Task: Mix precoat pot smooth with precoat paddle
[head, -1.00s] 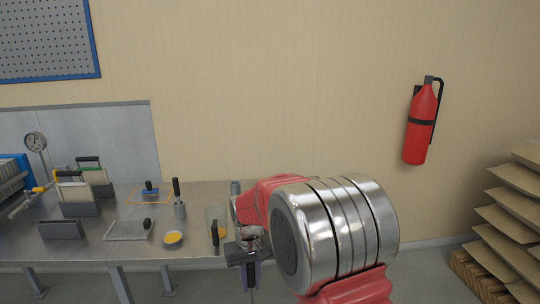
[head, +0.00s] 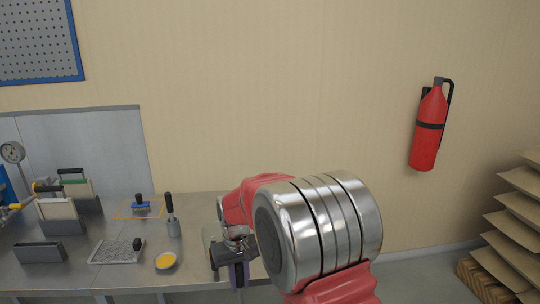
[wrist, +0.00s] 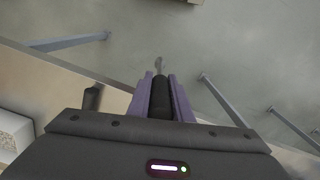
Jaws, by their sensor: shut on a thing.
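In the wrist view my gripper (wrist: 160,90) is shut on a black-handled tool (wrist: 161,105) with a thin metal shaft, which looks like the precoat paddle. Its tip points over the floor past the bench edge. In the head view my gripper (head: 238,275) is low at the bench's front edge, its purple fingers pointing down; the tool is hard to make out there. A small bowl with yellow contents (head: 165,262) stands on the bench to its left. A pale round container (head: 209,234) is partly hidden behind my arm. I cannot tell which is the precoat pot.
On the metal bench (head: 95,275) are a grey cup with a black-handled tool (head: 173,227), a mesh tray (head: 115,251), a blue-based tool (head: 140,206) and several upright plates at left. A black handle (head: 213,255) is just left of my gripper. A fire extinguisher (head: 430,130) hangs right.

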